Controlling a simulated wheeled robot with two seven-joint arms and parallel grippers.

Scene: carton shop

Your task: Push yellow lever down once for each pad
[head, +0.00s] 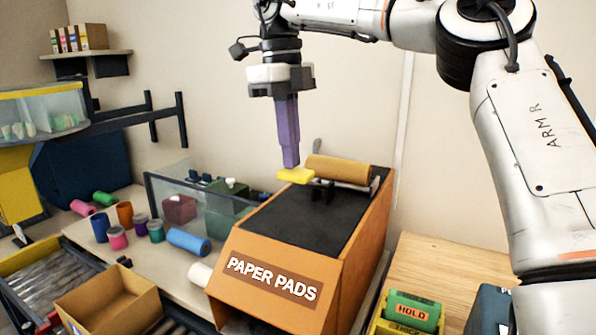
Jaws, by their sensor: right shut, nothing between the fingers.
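The yellow lever (296,175) is a short bar on top of the orange paper pad dispenser (352,262), near its back left edge. No pad shows at the dispenser's front, whose lower opening is partly cut off by the frame. My left gripper is not in view.
An open empty carton (108,303) stands at the lower left by a roller conveyor (50,278). A yellow bin with a green HOLD block (411,311) sits at the lower right.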

